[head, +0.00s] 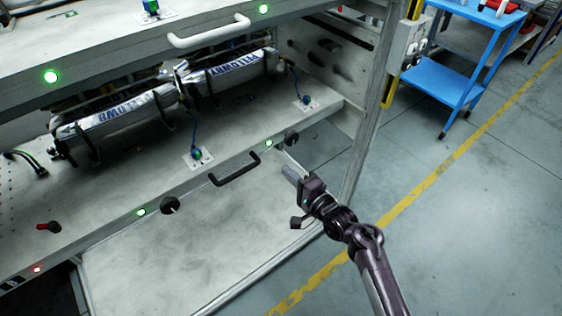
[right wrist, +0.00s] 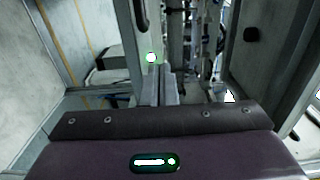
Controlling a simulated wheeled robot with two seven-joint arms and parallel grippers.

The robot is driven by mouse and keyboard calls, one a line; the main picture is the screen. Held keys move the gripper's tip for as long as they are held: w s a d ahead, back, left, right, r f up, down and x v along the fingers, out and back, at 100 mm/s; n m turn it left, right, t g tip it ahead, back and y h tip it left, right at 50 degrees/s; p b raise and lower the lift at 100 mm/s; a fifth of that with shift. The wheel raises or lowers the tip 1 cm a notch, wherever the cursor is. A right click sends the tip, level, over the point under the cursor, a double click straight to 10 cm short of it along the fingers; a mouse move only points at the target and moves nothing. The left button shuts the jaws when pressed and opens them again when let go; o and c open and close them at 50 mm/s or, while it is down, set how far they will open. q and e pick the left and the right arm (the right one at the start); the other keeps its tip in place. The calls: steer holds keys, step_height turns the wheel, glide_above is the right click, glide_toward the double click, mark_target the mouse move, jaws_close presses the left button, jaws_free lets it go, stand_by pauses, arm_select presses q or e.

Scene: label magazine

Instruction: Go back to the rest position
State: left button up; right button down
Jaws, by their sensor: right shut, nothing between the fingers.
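My right gripper (head: 290,174) is in the head view, right of the lower panel of the label magazine, in front of its right end. Its fingers are shut and empty, pointing toward the cabinet. In the right wrist view the closed fingers (right wrist: 160,85) show in the middle, with the cabinet frame beyond them. The label magazine (head: 110,215) fills the left and middle of the head view. A black handle (head: 236,170) on its front is left of the gripper, apart from it. My left gripper is not in view.
A white handle (head: 208,33) is above. A blue cart (head: 440,73) stands at the upper right. Grey floor with a yellow line (head: 425,195) is clear at the right.

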steer(key=s+d+f+n+g+h, duration=0.2)
steer(key=s+f, duration=0.5)
steer(key=f, duration=0.3)
steer(key=s+d+f+n+g+h+p, duration=0.1)
steer(key=s+d+f+n+g+h, duration=0.15)
steer(key=s+f, duration=0.65)
steer(key=s+d+f+n+g+h, duration=0.1)
steer(key=s+d+f+n+g, duration=0.3)
steer(key=f, duration=0.8)
steer(key=s+d+f+n+g+h, duration=0.1)
steer(key=s+d+f, duration=0.2)
steer(key=s, duration=0.6)
steer(key=s+d+f+n+g+h, duration=0.2)
steer(key=s+f, duration=0.3)
steer(key=s, duration=0.5)
steer(key=s+d+f+n+g+h, duration=0.1)
steer(key=s+d+f+n+g, duration=0.1)
steer(key=s, duration=0.8)
step_height(320, 180, down, 2)
steer(key=shift+d+f+p, duration=0.1)
steer(key=shift+d+p, duration=0.35)
steer(key=shift+d, duration=0.45)
steer(key=shift+w+g+h, duration=0.1)
steer(key=shift+g+h, duration=0.15)
